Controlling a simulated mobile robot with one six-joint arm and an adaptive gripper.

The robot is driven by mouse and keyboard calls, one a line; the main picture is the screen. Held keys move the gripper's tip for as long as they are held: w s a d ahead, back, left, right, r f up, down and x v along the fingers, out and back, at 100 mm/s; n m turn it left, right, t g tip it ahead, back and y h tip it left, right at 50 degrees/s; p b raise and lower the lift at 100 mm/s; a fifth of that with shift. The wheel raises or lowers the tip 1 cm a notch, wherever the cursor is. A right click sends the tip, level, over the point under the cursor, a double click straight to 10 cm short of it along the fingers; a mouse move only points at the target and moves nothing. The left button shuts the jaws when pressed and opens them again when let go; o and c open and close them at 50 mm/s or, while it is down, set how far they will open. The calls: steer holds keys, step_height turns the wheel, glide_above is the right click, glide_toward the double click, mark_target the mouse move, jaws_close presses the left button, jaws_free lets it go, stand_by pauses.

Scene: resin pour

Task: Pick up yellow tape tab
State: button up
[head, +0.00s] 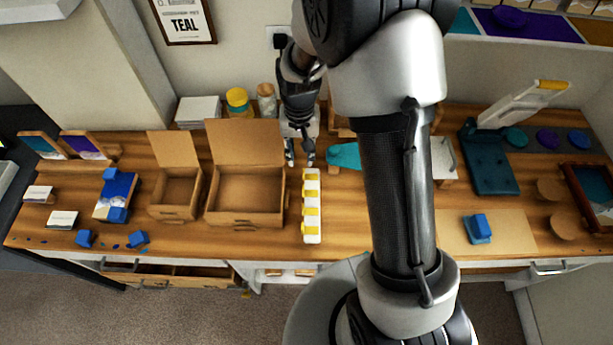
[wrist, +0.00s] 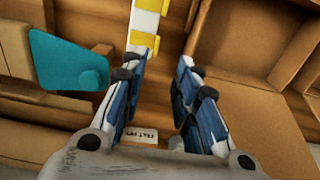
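The yellow tape tabs (head: 311,198) sit in a row on a white strip (head: 312,238) on the wooden bench, right of the open cardboard boxes. Several tabs show in the head view. In the wrist view, the far end of the strip carries a yellow tab (wrist: 144,39), ahead of the fingers and a little left of the gap. My gripper (head: 300,161) is beyond the strip's far end in the head view. In the wrist view, my gripper (wrist: 168,62) is open, with nothing between its fingers.
A large open cardboard box (head: 247,219) stands left of the strip, with a smaller open box (head: 173,211) beside it. A teal object (head: 345,156) lies right of my gripper; it also shows in the wrist view (wrist: 62,62). My arm hides part of the bench.

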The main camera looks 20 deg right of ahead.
mark_target(311, 174)
steer(key=f+b, duration=0.1)
steer(key=f, duration=0.2)
steer(key=s+f+b, duration=0.1)
steer(key=f, duration=0.2)
steer(key=shift+s+d+f, duration=0.1)
steer(key=shift+d, duration=0.1)
steer(key=shift+f+b, duration=0.25)
steer(key=shift+b, duration=0.05)
steer(key=shift+r, duration=0.1)
steer(key=shift+c, duration=0.4)
jaws_close()
